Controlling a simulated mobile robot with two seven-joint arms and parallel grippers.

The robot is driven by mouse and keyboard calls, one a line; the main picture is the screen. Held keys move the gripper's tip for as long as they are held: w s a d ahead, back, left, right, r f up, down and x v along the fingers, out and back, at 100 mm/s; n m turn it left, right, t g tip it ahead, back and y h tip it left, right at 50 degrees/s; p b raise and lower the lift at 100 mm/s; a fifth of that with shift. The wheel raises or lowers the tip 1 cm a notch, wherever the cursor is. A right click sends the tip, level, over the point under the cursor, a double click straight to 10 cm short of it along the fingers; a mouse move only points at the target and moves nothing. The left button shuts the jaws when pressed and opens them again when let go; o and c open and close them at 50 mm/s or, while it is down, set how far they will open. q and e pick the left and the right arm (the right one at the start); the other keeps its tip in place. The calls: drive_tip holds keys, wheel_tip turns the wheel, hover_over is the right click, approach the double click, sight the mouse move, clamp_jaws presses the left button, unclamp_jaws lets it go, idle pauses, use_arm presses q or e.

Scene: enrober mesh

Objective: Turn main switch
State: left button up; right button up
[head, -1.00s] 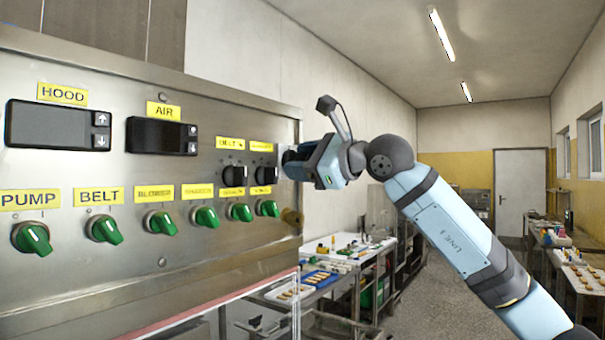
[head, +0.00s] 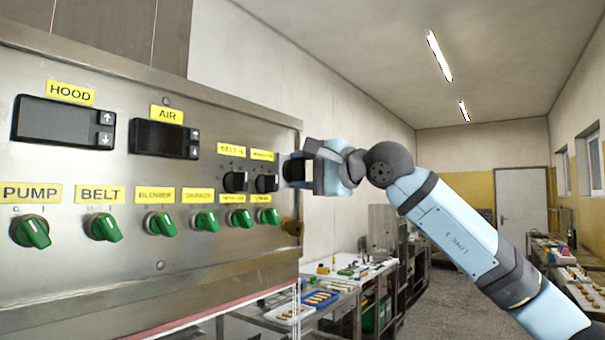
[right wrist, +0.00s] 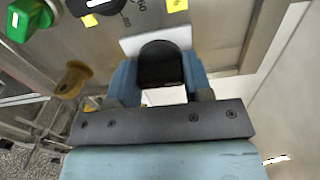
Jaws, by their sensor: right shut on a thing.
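The main switch, a black knob (right wrist: 161,63) on a pale plate, sits between the blue fingers of my right gripper in the right wrist view. In the head view it is at the right end of the steel control panel (head: 120,265), where its dark body (head: 292,168) is partly hidden by my gripper. My right gripper (head: 304,171) is shut on this knob, and its fingers also show in the right wrist view (right wrist: 160,80). The knob's front and pointer are too dark to read. My left gripper is not in view.
Two black dials (head: 235,181) are just left of my right gripper. A row of green switches (head: 104,227) runs below, with a brass-coloured knob (head: 292,227) at its right end. Displays (head: 62,122) are at upper left. Worktables (head: 345,285) stand behind; the aisle floor (head: 425,297) looks clear.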

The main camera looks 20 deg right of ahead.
drive_tip(key=shift+n, duration=0.3)
drive_tip(key=o, duration=0.9)
drive_tip(key=shift+s+d, duration=0.25)
drive_tip(key=b+v, duration=0.2)
drive_tip(key=v, duration=1.1)
drive_tip(key=shift+b, duration=0.35)
